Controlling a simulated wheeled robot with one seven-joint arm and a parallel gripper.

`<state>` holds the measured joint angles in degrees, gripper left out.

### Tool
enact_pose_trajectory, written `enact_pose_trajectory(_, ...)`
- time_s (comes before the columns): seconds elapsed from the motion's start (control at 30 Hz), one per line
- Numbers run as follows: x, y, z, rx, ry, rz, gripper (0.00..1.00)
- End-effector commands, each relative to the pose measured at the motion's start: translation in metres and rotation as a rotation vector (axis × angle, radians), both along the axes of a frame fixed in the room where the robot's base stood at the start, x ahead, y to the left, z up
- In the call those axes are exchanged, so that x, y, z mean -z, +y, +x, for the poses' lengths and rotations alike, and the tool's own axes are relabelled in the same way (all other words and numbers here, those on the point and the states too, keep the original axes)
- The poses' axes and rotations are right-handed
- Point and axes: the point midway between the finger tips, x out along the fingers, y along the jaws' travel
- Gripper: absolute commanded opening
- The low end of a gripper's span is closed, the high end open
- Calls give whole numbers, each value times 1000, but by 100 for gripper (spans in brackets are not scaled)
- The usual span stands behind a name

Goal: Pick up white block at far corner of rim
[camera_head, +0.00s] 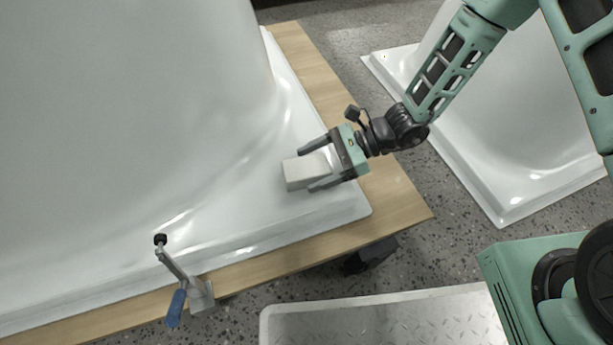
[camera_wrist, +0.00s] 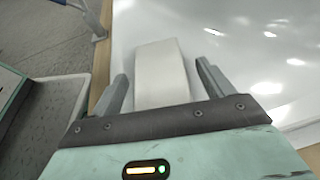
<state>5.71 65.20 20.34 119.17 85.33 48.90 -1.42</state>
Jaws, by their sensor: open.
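The white block (camera_head: 303,171) lies on the flat white rim of the bathtub shell (camera_head: 335,211), near the rim's corner. My gripper (camera_head: 306,169) is open, with one finger on each side of the block. In the wrist view the block (camera_wrist: 162,75) stands between the two fingers of my gripper (camera_wrist: 163,82), nearer the left finger, with a wider gap to the right one. The block's near end is hidden by the gripper body in the wrist view. I cannot tell whether either finger touches it.
A toggle clamp with a blue handle (camera_head: 175,308) stands at the shell's front edge. The shell rests on a wooden board (camera_head: 398,200). A second white shell (camera_head: 480,165) lies at the right on the speckled floor. A metal tread plate (camera_head: 385,322) is at the bottom.

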Motion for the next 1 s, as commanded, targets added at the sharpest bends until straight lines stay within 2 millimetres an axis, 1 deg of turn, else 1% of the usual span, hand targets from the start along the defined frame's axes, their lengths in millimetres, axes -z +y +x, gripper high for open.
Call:
enact_pose_trajectory(0.03,8,7,-2,-3,-1,0,80)
enact_pose_trajectory(0.13,9,16,-3,-1,-1,0,80)
enact_pose_trajectory(0.23,9,19,-4,-1,-1,0,80)
enact_pose_trajectory(0.43,8,19,-4,0,0,0,80)
enact_pose_trajectory(0.47,8,19,-4,0,0,0,72)
enact_pose_trajectory(0.5,8,19,-4,0,0,0,61)
enact_pose_trajectory(0.57,8,19,-3,0,0,0,44)
enact_pose_trajectory(0.6,8,19,-3,0,0,0,33)
enact_pose_trajectory(0.87,8,19,-3,0,0,0,33)
enact_pose_trajectory(1.0,2,19,-3,0,0,1,33)
